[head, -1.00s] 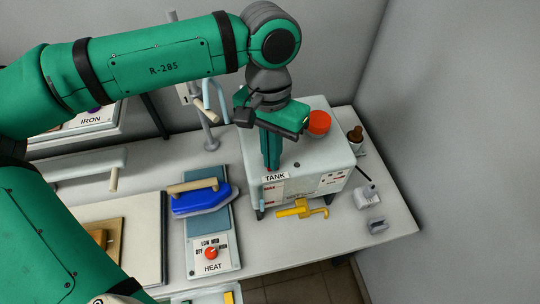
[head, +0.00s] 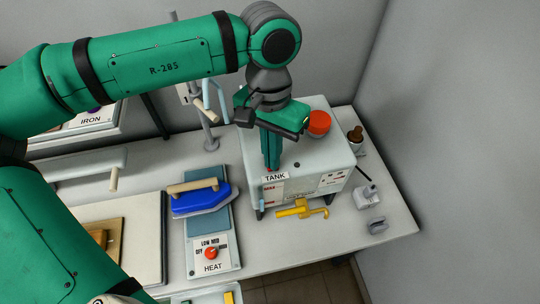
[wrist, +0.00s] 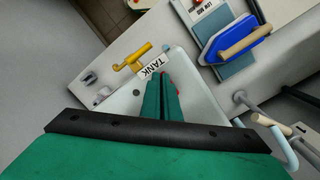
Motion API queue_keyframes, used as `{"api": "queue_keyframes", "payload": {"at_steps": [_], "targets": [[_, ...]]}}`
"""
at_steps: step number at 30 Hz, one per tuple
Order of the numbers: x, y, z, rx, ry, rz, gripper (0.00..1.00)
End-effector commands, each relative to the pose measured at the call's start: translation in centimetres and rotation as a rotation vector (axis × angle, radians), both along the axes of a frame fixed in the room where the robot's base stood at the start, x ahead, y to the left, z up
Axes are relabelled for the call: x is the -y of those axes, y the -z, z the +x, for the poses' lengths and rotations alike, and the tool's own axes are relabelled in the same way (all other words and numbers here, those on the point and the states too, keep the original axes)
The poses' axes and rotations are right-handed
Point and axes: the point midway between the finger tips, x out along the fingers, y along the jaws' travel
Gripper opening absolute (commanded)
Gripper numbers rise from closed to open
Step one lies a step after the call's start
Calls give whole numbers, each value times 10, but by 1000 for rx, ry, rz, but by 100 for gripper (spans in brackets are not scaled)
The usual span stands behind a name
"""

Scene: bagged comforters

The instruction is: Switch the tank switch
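The tank is a white box (head: 315,155) on the table, with a TANK label (head: 275,177) on its near top edge. A small red switch (head: 269,170) shows just above the label, mostly hidden by my fingers.
A red cap (head: 319,122) stands on the tank's top. A yellow tap (head: 303,209) sticks out in front. A blue iron (head: 202,199) and a HEAT panel with a red knob (head: 211,253) are to the left.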

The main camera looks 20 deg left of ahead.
Motion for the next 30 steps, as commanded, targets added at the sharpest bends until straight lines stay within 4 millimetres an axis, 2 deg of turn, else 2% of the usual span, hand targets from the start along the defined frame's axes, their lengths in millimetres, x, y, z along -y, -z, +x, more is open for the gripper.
{"api": "queue_keyframes", "payload": {"at_steps": [1, 8, 24, 30], "targets": [[3, 11, -1, -10, 5, -12, 0], [3, 10, -1, -10, 5, -12, 0], [-3, -35, 4, -8, -4, -9, 0], [-3, -42, 5, -10, -4, -9, 0]]}}
